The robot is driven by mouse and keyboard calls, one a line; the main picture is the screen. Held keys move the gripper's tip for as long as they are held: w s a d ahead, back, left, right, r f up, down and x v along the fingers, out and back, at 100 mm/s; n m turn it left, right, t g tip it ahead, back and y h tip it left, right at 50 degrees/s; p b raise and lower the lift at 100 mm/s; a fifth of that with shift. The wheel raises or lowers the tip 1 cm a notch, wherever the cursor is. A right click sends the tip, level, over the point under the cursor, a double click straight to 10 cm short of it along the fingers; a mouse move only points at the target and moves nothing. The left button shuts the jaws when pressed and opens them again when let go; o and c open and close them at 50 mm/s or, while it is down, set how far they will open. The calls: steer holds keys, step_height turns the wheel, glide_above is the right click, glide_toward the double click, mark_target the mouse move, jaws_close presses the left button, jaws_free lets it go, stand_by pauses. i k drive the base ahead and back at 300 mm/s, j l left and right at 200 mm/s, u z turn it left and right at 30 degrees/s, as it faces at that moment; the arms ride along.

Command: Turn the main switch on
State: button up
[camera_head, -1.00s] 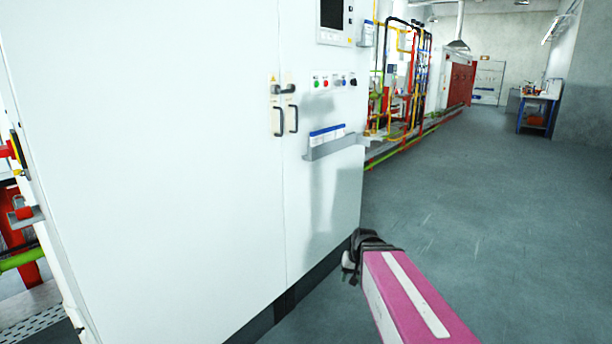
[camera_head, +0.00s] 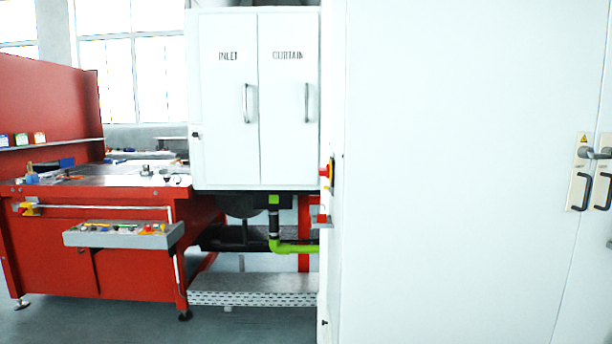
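A red rotary knob on a yellow and black plate, which looks like the main switch (camera_head: 327,173), sits on the left side wall of the tall white cabinet (camera_head: 440,170). I see it almost edge-on, so its turned position cannot be told. My gripper and arm are not in view.
White cabinet doors marked INLET CURTAIN (camera_head: 253,150) stand left of the switch. A red machine bench (camera_head: 100,250) with a small parts tray (camera_head: 85,238) is farther left. A green pipe (camera_head: 295,247) and a perforated step (camera_head: 253,298) lie below. Grey floor shows at the lower left.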

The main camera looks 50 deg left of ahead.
mark_target(323, 171)
steer(key=j+u, duration=0.1)
steer(key=u, duration=0.3)
steer(key=j+u, duration=0.1)
steer(key=u, duration=0.25)
steer(key=j+u, duration=0.1)
steer(key=u, duration=0.3)
steer(key=j+u, duration=0.15)
steer(key=u, duration=0.2)
steer(key=j, duration=0.6)
steer(key=i+j, duration=0.15)
steer(key=j, duration=0.4)
steer(key=k+u, duration=0.05)
